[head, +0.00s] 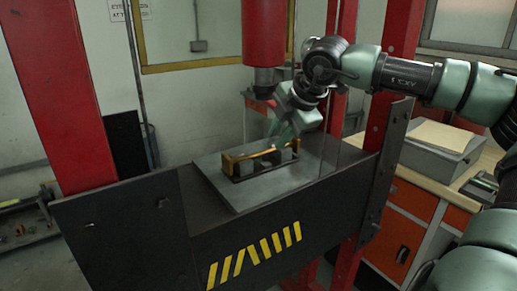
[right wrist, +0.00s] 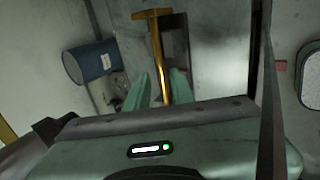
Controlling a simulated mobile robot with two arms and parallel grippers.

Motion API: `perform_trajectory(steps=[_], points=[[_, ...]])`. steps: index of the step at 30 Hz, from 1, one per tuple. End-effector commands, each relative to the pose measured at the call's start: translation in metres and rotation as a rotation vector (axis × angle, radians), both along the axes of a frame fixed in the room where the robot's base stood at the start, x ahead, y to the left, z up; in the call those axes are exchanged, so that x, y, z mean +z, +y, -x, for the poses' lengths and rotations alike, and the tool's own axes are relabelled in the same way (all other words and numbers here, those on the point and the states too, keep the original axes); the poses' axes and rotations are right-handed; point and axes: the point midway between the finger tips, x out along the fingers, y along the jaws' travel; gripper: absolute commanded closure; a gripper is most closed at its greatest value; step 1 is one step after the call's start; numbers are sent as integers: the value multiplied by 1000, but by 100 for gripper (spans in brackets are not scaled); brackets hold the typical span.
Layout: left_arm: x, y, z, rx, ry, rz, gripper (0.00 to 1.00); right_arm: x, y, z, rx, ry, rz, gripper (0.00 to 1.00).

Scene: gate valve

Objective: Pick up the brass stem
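The brass stem (head: 250,154) lies across a dark block-like holder (head: 262,167) on a grey plate. In the right wrist view the stem (right wrist: 157,50) is a golden rod with a crosspiece at its far end. My right gripper (head: 276,139) comes down from the upper right over the stem's right part. In the right wrist view its two green fingers (right wrist: 161,82) are apart, one on each side of the rod, with small gaps showing. Whether the fingertips are level with the rod or above it I cannot tell. My left gripper is not in view.
The grey plate (head: 226,197) sits on a dark press bed with yellow stripes. A red press ram (head: 264,40) hangs just behind the stem. Red posts stand left (head: 55,90) and right. A blue-grey cylinder (right wrist: 90,62) shows in the right wrist view. A workbench stands at right.

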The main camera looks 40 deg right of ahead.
Motion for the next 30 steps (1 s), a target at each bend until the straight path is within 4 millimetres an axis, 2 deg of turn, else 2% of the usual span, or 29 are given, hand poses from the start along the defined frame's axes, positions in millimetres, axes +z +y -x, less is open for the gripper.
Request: perform_trajectory(steps=[3,7,12,18,21,22,24,30], points=[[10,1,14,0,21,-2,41,-10,-1,-7,1,5,-2,77],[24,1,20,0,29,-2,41,-25,-3,-16,2,7,-2,77],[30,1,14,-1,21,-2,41,-43,-4,-27,1,3,-2,77],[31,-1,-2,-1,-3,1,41,-48,-5,-31,2,-1,-1,77],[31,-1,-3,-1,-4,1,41,-48,-5,-31,1,-1,-2,77],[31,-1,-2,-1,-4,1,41,-48,-5,-31,1,-1,-2,79],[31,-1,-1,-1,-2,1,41,-48,-5,-31,1,-1,-2,99],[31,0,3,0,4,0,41,-48,-5,-30,1,0,-2,100]])
